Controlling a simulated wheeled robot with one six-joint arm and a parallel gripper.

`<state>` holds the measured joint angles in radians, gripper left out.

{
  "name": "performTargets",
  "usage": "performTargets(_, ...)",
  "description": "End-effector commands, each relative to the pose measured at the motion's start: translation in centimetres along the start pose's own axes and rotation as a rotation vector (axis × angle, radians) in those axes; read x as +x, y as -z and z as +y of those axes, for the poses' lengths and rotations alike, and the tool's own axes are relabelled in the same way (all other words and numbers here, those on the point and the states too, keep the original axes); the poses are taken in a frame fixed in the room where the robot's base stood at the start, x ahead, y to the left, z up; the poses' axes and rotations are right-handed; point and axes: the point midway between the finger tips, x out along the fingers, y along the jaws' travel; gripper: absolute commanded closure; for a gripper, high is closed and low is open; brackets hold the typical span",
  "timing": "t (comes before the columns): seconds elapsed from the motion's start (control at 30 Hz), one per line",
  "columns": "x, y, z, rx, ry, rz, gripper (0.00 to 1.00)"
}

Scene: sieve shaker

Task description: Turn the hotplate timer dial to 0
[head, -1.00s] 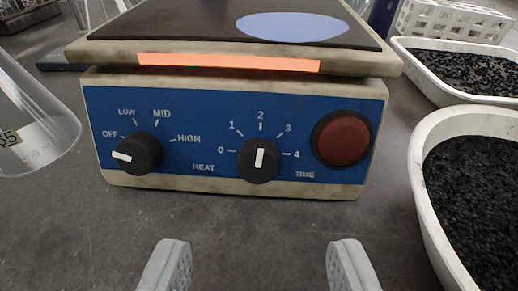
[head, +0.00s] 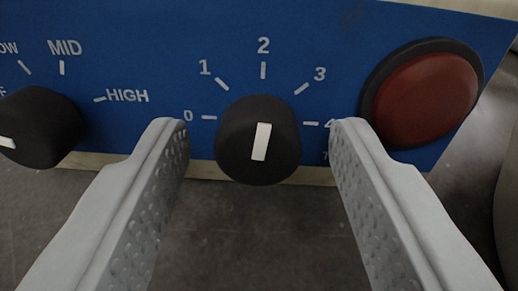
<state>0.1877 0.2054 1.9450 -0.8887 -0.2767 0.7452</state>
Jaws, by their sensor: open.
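The timer dial (head: 230,145) is a black round knob with a white pointer mark, on the blue front panel (head: 200,60) of the hotplate. Its mark points up, at about 2 on the scale from 0 to 4. My gripper (head: 260,124) is open, one finger on each side of the dial, with a visible gap to it on both sides. The fingers are grey with dimpled inner faces. The right fingertip partly covers the 4, and the TIME label is mostly hidden behind that finger.
The heat dial (head: 45,120) is at the left, cut by the picture edge, its mark pointing left. A large red button (head: 425,98) is close to the right finger. Grey bench top shows below the panel.

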Motion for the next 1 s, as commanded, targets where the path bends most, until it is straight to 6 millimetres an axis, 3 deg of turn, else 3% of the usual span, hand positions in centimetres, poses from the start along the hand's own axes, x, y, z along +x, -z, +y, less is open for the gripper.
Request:
performTargets(0.07, -0.01, 0.00, 0.00, 0.000, 0.000, 0.000, 0.53)
performTargets(0.2, -0.01, -0.01, 0.00, 0.000, 0.000, 0.000, 0.81)
performTargets(0.3, -0.02, -0.01, 0.00, 0.000, 0.000, 0.000, 0.96)
performTargets(0.67, -0.02, 0.00, 0.00, -0.057, -0.001, -0.002, 0.96)
performTargets(1.0, -0.02, 0.03, -0.02, -0.307, -0.002, -0.010, 0.96)
